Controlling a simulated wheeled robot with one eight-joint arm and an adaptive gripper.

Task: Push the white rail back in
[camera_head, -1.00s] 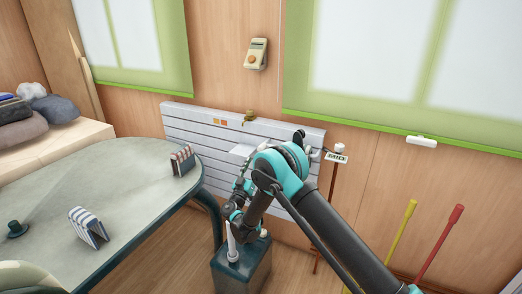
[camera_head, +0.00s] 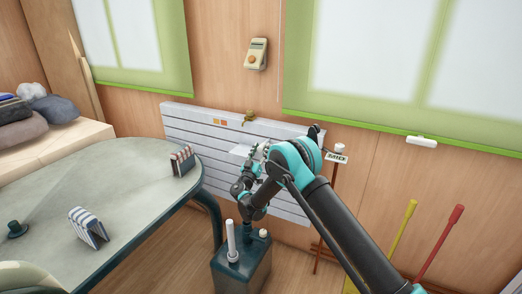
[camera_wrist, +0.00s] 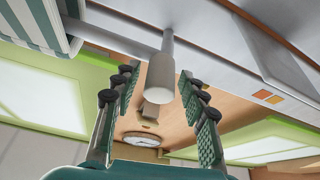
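The white slatted panel (camera_head: 215,140) stands against the wooden wall, and a flat white piece (camera_head: 240,149) juts from its front; I cannot tell whether this is the rail. In the wrist view, the panel (camera_wrist: 275,60) is at the upper right, and a white bar (camera_wrist: 112,38) runs at the top left. A white cylinder on a thinner stem (camera_wrist: 162,82) shows between my fingers, with gaps on both sides. My gripper (camera_wrist: 158,84) is open. In the head view, my arm partly hides it in front of the panel.
A dark box (camera_head: 242,268) with a white post (camera_head: 231,240) stands on the floor below my arm. A table (camera_head: 110,190) with striped items is on the left. A red stand with a MID sign (camera_head: 337,158) is at the panel's right. Yellow (camera_head: 402,230) and red (camera_head: 440,245) handles lean farther right.

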